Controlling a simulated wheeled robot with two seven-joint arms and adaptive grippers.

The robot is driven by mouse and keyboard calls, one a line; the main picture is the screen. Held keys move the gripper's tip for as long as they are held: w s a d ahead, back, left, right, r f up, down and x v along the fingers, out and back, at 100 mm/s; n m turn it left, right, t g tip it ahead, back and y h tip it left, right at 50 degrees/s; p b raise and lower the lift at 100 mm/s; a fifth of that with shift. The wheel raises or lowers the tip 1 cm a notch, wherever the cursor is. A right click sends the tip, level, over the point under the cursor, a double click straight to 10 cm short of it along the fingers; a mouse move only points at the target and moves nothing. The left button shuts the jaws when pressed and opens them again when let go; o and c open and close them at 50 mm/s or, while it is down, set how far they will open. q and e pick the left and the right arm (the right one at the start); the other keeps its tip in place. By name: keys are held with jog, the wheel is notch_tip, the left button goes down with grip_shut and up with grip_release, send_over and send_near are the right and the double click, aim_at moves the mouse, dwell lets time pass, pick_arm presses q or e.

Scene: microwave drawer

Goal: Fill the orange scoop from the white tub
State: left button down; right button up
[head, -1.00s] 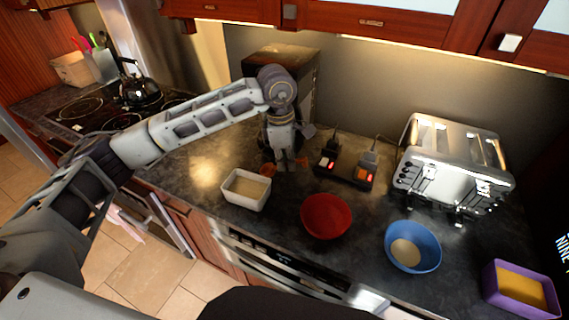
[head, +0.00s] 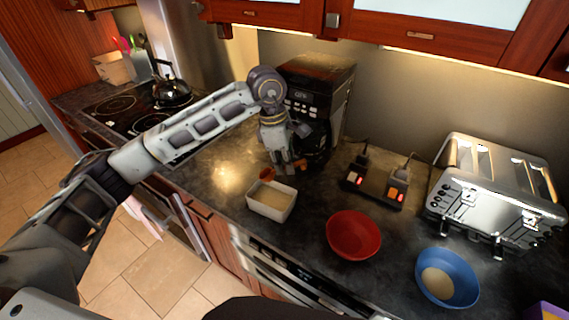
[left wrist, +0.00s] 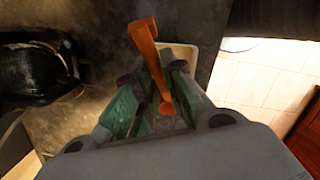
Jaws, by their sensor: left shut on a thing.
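The white tub (head: 272,214) stands on the dark counter with pale, grain-like contents inside. My left gripper (head: 283,172) is just behind the tub in the head view, pointing down. It is shut on the orange scoop (head: 267,175), whose bowl shows at the tub's back edge. In the left wrist view the orange scoop (left wrist: 147,50) sticks out from between the fingers of the left gripper (left wrist: 165,118). Part of the tub (left wrist: 182,55) shows behind it. I cannot see whether the scoop holds anything. My right gripper is not in view.
A red bowl (head: 353,238) is right of the tub, and a blue bowl (head: 447,281) with pale contents is further right. A power strip (head: 377,187), a toaster (head: 497,192) and a coffee machine (head: 316,92) stand behind. A purple container (head: 548,311) is at the right edge.

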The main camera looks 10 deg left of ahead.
pick_arm(q)
jog(key=shift+f, duration=0.25)
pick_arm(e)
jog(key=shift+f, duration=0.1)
pick_arm(q)
jog(key=shift+f+b, duration=0.35)
jog(key=shift+f, duration=0.5)
notch_tip(320, 180, down, 8)
jog(key=b, duration=0.6)
jog(key=shift+f+b, duration=0.3)
jog(key=shift+f, duration=0.1)
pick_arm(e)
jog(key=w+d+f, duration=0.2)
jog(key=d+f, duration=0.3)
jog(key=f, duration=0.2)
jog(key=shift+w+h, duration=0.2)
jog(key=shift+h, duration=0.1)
pick_arm(q)
jog(key=shift+s+f, duration=0.15)
jog(key=shift+f, duration=0.15)
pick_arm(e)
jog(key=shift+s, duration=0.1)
pick_arm(q)
jog(key=shift+d+y, duration=0.15)
jog(key=shift+y, duration=0.15)
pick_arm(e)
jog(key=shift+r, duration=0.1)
